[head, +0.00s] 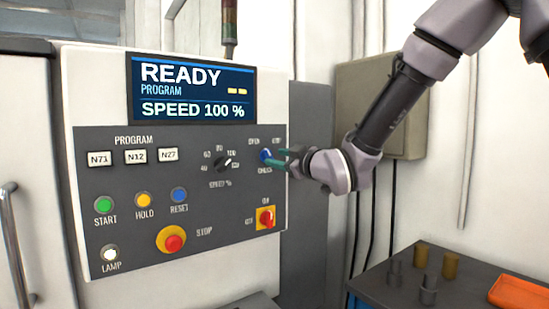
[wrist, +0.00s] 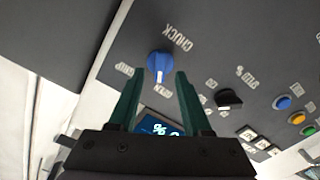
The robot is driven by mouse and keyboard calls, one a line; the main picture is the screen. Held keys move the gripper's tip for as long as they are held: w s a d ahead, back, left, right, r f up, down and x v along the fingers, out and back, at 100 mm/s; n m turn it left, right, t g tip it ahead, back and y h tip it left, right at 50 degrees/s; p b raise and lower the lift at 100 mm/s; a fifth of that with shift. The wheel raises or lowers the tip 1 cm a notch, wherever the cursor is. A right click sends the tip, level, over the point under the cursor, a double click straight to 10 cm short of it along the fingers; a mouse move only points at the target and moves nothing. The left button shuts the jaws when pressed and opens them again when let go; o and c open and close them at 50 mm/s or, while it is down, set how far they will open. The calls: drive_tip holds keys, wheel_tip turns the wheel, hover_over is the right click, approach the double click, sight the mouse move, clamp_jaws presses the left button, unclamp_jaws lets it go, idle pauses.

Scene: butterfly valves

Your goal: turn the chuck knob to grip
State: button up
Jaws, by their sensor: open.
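The chuck knob (head: 265,156) is a small blue knob with a white mark, at the right of the grey control panel in the head view. In the wrist view the chuck knob (wrist: 160,63) shows between my fingertips, its white mark turned toward the label that reads OPEN. The other label, GRIP, is at lower left of the knob there. My gripper (head: 278,156) has green fingers and is open, close in front of the knob. In the wrist view my gripper (wrist: 159,75) has one finger on each side of the knob; contact is not visible.
The black speed dial (head: 222,164) is left of the knob, and the red-and-yellow switch (head: 266,218) is below it. The red stop button (head: 171,240) is lower left.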

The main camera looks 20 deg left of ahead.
sight(268, 156)
drive_tip(key=shift+x, duration=1.5)
clamp_jaws()
drive_tip(key=shift+m, duration=0.4)
drive_tip(key=m, duration=0.5)
drive_tip(key=shift+d+m, duration=0.1)
drive_tip(key=shift+m, duration=0.3)
drive_tip(key=m, duration=0.5)
drive_tip(key=shift+m, duration=0.3)
